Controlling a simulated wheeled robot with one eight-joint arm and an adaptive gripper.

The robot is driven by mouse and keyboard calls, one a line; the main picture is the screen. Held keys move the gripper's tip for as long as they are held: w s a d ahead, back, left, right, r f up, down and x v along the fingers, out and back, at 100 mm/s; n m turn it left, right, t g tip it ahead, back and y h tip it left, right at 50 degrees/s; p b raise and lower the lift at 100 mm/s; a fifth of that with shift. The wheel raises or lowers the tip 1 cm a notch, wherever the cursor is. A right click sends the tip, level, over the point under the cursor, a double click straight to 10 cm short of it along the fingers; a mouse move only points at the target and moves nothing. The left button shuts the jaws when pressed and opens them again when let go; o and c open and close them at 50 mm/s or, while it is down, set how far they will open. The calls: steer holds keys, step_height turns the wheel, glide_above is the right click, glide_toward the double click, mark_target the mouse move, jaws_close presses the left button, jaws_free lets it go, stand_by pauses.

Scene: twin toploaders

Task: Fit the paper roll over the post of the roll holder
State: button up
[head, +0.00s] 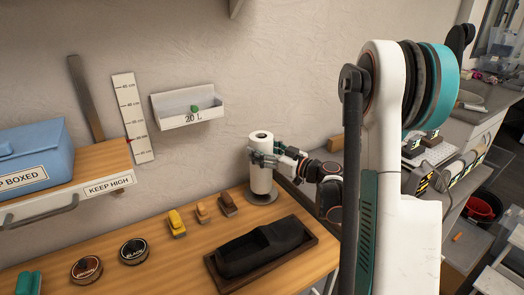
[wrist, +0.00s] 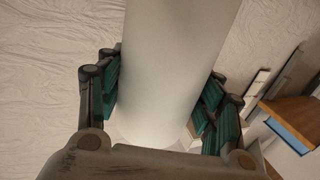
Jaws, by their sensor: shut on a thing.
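The white paper roll (head: 261,180) stands upright at the back of the wooden worktop in the head view. My gripper (head: 263,159) is closed around its upper part from the right. The round grey base of the roll holder (head: 262,197) shows beneath the roll. The post is not visible, and I cannot tell whether the roll's lower end touches the base. In the wrist view the roll (wrist: 175,70) fills the middle, with the teal finger pads of my gripper (wrist: 160,100) against both its sides.
A dark shoe-shaped item lies in a brown tray (head: 223,281) in front of the roll. Several brushes (head: 202,212) and two round tins (head: 133,251) stand to the left. A wall bin (head: 188,106) hangs above. A blue box (head: 30,150) sits on the left shelf.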

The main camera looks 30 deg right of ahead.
steer(key=shift+f+b, duration=0.6)
steer(key=shift+f, duration=0.2)
steer(key=o, duration=1.5)
